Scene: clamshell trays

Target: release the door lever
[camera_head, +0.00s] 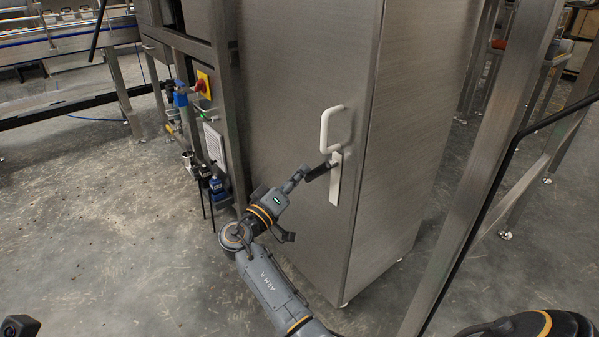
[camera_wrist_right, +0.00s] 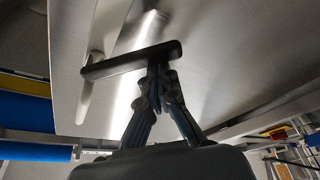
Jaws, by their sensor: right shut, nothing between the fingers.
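The door lever (camera_head: 319,172) is a dark bar on a white plate (camera_head: 336,182) on the steel cabinet door. In the head view it points left and slightly down from the plate. My right gripper (camera_head: 304,174) is at the lever's free end. In the right wrist view the black lever (camera_wrist_right: 115,65) lies across the fingertips of my right gripper (camera_wrist_right: 160,72). The fingers are closed together with nothing between them. The tips are at the lever's edge; I cannot tell whether they touch it. My left gripper is not in view.
A white U-shaped handle (camera_head: 326,130) sits above the lever on the closed steel door (camera_head: 285,85). Machine frame parts and a red and yellow switch (camera_head: 203,85) stand left of the cabinet. A steel post (camera_head: 480,190) rises at the right. The floor (camera_head: 90,230) at left is clear.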

